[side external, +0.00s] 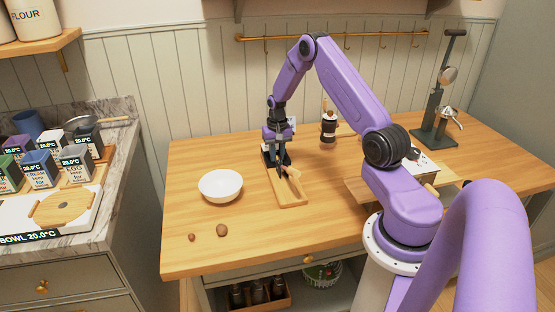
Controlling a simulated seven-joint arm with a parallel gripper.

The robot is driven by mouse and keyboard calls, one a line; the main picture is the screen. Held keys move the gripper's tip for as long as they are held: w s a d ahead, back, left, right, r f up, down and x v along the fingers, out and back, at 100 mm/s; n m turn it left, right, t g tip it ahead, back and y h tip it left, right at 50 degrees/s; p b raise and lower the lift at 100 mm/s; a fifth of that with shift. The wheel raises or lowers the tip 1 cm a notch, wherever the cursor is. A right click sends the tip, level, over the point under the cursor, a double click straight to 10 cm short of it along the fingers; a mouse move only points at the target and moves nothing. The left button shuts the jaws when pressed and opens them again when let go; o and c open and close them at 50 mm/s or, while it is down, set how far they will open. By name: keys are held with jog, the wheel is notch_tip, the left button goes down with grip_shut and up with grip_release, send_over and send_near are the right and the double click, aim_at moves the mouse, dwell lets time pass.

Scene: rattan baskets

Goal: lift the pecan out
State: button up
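Two small brown nut-like things lie on the table at the front left. The smaller reddish-brown one (192,237) is farther left; the larger, rounder brown one (222,230) is to its right. They are too small for me to tell which, if either, is the pecan. My gripper (283,172) points down over a shallow wooden tray (290,199), right of the bowl. A pale tan thing (294,172) shows by its fingertips; I cannot tell whether it is held. The tray's far end is partly hidden by my gripper.
A white bowl (220,185) stands left of the tray. A dark-banded bottle or grinder (328,127) stands behind, and a tall dark press (436,110) stands at the back right. A wooden board (371,190) lies to the right. The table's front left is mostly clear.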

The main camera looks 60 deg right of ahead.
aim_at(277, 155)
jog(key=shift+r, duration=0.1)
jog(key=shift+c, duration=0.3)
jog(key=shift+r, duration=3.4)
